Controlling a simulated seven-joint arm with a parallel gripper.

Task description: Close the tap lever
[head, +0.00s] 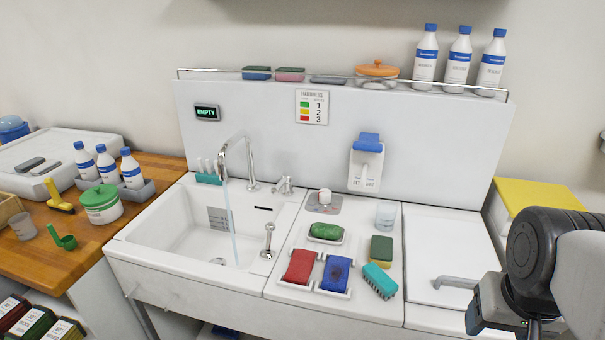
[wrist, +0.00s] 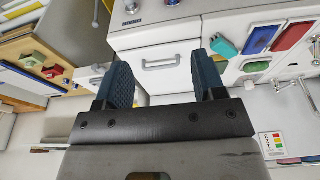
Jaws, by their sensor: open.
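A chrome tap (head: 238,155) stands behind the white sink basin (head: 160,238) in the head view, with a stream of water falling from its spout. A small chrome lever fitting (head: 284,185) is on the ledge right of the tap. Another chrome handle (head: 268,241) stands at the basin's right edge; I cannot tell what it works. My gripper (wrist: 163,82) is open and empty in the wrist view, its two dark blue fingers apart. My arm is at the far right of the head view, well away from the tap, and the fingertips are not clear there.
A soap dispenser (head: 366,160) hangs on the back panel. White bottles (head: 458,60) stand on the shelf. A grey handle (head: 455,283) sticks up at right.

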